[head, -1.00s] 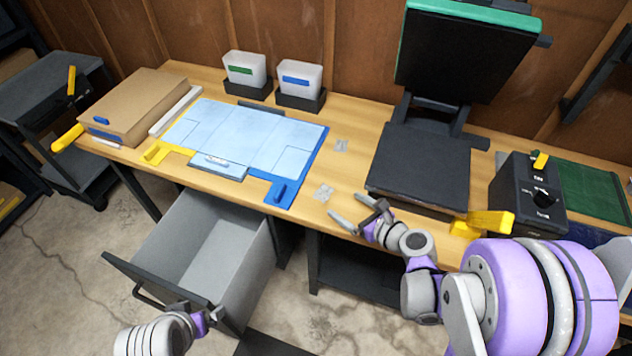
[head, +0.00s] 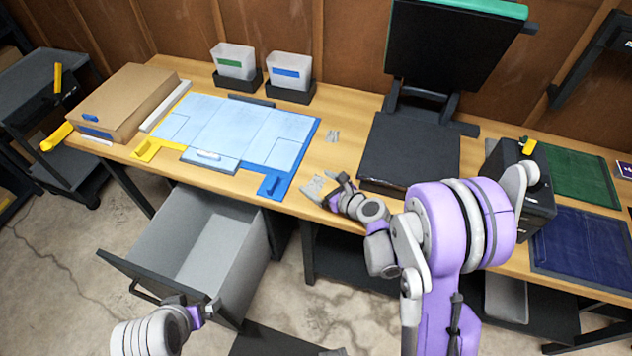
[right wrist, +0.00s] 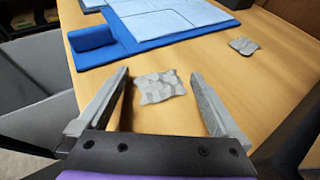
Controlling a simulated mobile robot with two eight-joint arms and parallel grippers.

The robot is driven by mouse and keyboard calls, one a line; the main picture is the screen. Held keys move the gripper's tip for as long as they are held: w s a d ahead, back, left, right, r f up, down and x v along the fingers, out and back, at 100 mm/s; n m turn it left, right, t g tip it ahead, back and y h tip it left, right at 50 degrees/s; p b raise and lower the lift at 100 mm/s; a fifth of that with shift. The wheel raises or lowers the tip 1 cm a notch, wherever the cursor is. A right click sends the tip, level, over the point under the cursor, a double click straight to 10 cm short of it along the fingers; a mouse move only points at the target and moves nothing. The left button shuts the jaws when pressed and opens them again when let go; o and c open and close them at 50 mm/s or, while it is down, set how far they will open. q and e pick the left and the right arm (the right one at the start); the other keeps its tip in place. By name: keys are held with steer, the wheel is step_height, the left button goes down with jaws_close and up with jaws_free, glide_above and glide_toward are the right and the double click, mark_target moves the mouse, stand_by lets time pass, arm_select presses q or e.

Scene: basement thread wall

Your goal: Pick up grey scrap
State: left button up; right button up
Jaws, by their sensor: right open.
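A small grey scrap (head: 314,184) lies flat on the wooden bench near its front edge. It also shows in the right wrist view (right wrist: 160,87), between the fingers of my right gripper. My right gripper (head: 329,189) is open and empty, with its fingers reaching to either side of this scrap; it also shows in the right wrist view (right wrist: 160,74). A second grey scrap (head: 333,136) lies farther back, and it shows at the upper right of the right wrist view (right wrist: 244,46). My left gripper (head: 213,309) is low by the drawer; its jaws are unclear.
A blue-edged board (head: 270,186) with light blue panels lies left of the scraps. A black press (head: 405,155) stands to their right. An open grey drawer (head: 238,245) juts out below the bench. Two bins (head: 289,72) stand at the back. Bare wood surrounds the scraps.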

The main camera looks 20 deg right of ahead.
steer(key=shift+c, duration=0.3)
steer(key=c, duration=1.1)
steer(key=shift+r, duration=0.1)
